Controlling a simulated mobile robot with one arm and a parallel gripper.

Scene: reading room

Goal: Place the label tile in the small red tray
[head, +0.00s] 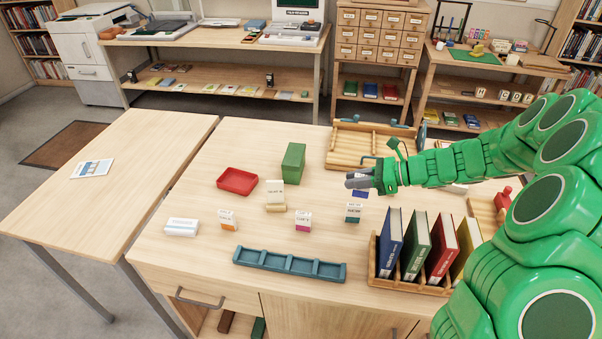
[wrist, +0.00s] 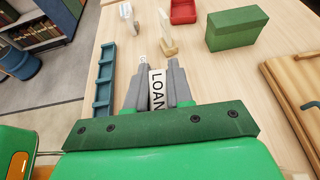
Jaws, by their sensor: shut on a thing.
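My gripper (head: 353,180) is shut on a white label tile (wrist: 157,92) printed "LOAN", which stands between the grey fingers in the wrist view. In the head view the fingers mostly hide it; a small blue part (head: 360,194) shows just below them. The small red tray (head: 237,181) lies left of my gripper, beyond the green box, and looks empty. It also shows at the top of the wrist view (wrist: 183,12). Three other label tiles stand on the table: orange-based (head: 227,220), magenta-based (head: 303,221) and teal-based (head: 353,212).
A green box (head: 293,163) and a card on a wooden stand (head: 275,195) stand between gripper and tray. A teal slotted rack (head: 289,264) lies in front. Books stand in a wooden holder (head: 410,285) at right. A wooden tray (head: 350,158) lies behind. A white block (head: 181,227) is at left.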

